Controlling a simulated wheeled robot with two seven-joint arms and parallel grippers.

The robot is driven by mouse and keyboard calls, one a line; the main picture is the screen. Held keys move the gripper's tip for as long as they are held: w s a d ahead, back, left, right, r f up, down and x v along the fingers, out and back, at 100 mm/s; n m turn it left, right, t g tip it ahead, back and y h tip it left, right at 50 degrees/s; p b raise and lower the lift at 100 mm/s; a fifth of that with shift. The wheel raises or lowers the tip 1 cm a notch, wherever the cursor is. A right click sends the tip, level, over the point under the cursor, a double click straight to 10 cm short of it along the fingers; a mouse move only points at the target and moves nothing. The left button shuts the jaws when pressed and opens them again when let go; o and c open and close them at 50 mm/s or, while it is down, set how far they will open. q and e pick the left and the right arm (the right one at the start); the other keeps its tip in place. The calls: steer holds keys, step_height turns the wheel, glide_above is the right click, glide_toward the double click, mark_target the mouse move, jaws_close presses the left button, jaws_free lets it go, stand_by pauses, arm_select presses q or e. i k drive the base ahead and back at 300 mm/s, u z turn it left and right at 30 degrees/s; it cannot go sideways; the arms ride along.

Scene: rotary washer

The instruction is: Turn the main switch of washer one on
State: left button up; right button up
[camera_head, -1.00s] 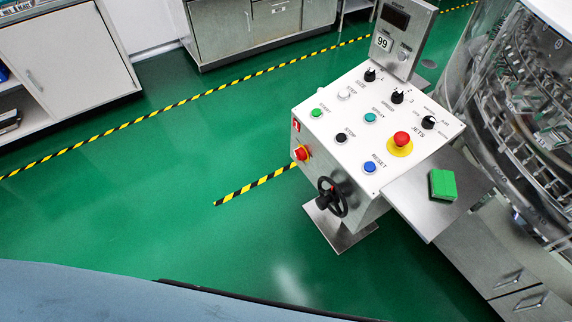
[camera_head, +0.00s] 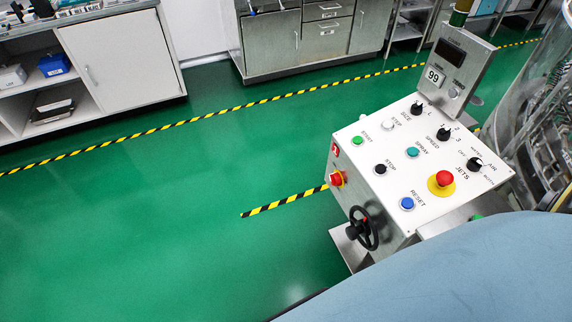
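The washer's control box (camera_head: 400,165) stands right of centre, with a white sloped top of buttons and knobs. A black handwheel (camera_head: 362,229) is lower on the same face. Neither of my grippers is in view.
On the panel are a red emergency button (camera_head: 444,178), a blue reset button (camera_head: 407,203) and a display (camera_head: 452,60). The glass washer drum (camera_head: 545,125) is at the right. Green floor (camera_head: 130,230) left of the box is clear. Cabinets (camera_head: 120,60) line the back. My blue-grey body covers the lower right.

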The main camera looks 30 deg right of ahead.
mark_target(335, 179)
steer(key=u, duration=0.1)
steer(key=i, duration=2.55)
steer(key=z, duration=2.85)
